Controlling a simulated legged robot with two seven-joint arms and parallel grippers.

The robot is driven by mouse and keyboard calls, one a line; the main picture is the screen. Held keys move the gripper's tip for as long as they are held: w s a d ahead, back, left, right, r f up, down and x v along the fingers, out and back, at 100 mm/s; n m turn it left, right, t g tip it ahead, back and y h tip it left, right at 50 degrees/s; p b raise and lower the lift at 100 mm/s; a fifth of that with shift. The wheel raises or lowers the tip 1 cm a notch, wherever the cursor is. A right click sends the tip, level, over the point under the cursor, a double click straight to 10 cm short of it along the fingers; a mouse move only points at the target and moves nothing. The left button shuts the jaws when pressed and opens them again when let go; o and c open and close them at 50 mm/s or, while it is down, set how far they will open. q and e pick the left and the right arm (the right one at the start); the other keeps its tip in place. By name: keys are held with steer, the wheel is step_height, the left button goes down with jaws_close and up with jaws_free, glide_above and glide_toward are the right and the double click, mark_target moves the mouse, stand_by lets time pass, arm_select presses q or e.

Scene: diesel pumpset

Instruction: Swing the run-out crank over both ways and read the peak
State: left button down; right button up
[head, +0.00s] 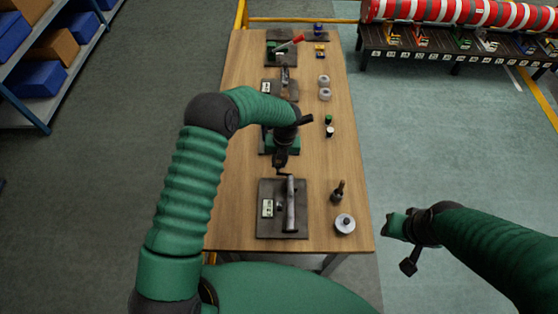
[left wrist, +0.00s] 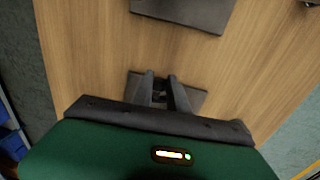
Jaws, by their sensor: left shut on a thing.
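My left arm reaches over the wooden table, and my left gripper (head: 281,160) points down at its middle. The gripper is shut on a small dark part that looks like the run-out crank; the jaws and arm mostly hide it. In the left wrist view the two fingers (left wrist: 164,88) stand close together over a dark plate (left wrist: 196,101). No readable dial or peak value shows. My right gripper (head: 394,226) hangs off the table's right side, apart from everything; its jaws are too unclear to judge.
A near plate (head: 265,228) carries a grey cylinder (head: 290,210) and a small white label. A dark bottle-like item (head: 338,192) and a round metal piece (head: 345,224) stand to its right. White rolls (head: 324,94) and a red-handled fixture (head: 288,45) are farther back.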

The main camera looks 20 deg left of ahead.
arm_select(q)
steer(key=shift+d+r+y, duration=0.1)
steer(key=shift+d+y, duration=0.05)
steer(key=shift+y, duration=0.15)
steer(key=y+b, duration=0.1)
steer(key=d+y+b, duration=0.1)
steer(key=b, duration=0.1)
steer(key=shift+w+d+r+g+y, duration=0.15)
steer(key=shift+w+r+g+y, duration=0.05)
steer(key=shift+g+y, duration=0.2)
steer(key=y+b, duration=0.1)
steer(key=d+y+b, duration=0.1)
steer(key=b, duration=0.1)
steer(key=shift+w+r+g+b, duration=0.1)
steer(key=shift+r+g+b, duration=0.1)
steer(key=shift+g+b, duration=0.15)
steer(key=shift+d+r+y+b, duration=0.15)
steer(key=shift+r+y+b, duration=0.1)
steer(key=shift+y+b, duration=0.3)
steer(key=c, duration=1.4)
jaws_free()
steer(key=shift+o, duration=0.5)
steer(key=shift+w, duration=0.1)
steer(key=shift+r, duration=0.15)
